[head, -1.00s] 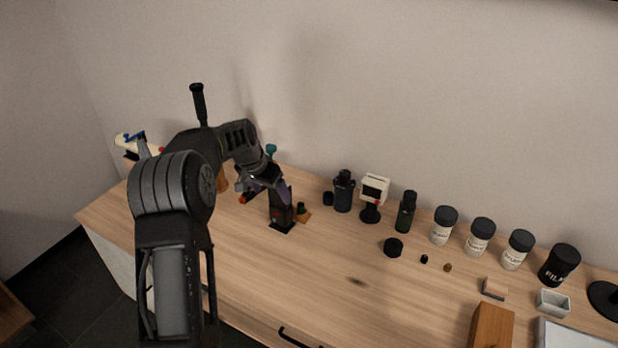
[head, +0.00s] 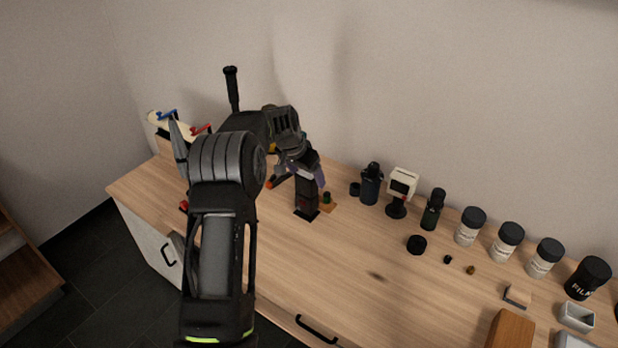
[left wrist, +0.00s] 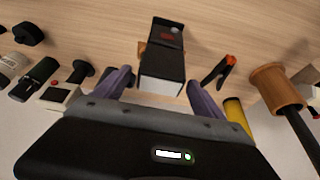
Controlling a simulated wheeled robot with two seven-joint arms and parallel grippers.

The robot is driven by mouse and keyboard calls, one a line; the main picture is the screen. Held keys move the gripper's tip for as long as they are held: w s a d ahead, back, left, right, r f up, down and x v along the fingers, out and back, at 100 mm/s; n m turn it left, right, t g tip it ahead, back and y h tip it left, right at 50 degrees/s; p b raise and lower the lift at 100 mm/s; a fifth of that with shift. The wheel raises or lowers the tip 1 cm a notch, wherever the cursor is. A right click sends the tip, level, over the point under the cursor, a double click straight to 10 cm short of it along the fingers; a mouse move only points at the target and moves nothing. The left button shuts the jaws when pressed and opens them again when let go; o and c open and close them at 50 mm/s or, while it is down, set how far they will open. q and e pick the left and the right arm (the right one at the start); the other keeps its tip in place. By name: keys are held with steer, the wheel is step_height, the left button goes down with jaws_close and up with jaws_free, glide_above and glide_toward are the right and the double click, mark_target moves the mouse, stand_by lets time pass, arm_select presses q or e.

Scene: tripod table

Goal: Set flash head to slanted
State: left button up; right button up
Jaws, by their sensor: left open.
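The flash (head: 307,196) is a dark upright unit standing on a black foot on the wooden table. My left gripper (head: 302,172) is at its upper end, with one purple finger on each side. In the left wrist view the flash (left wrist: 166,50) shows between the two open fingers, its head's pale panel (left wrist: 160,86) toward the camera. The left finger is close beside the flash and the right finger stands a little apart. I cannot tell whether either finger touches it. The exact tilt of the head is partly hidden by my gripper in the head view. My right gripper is out of view.
To the right stand a dark bottle (head: 371,184), a cream box on a black stand (head: 402,186) and several labelled jars (head: 470,227). An orange-tipped clamp (left wrist: 226,68) and a wooden cup (left wrist: 276,86) are near the flash. The table front (head: 330,270) is clear.

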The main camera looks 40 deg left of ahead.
arm_select(q)
steer(key=shift+p+x, duration=0.35)
steer(key=shift+x, duration=1.4)
steer(key=shift+c, duration=0.2)
steer(key=c, duration=1.3)
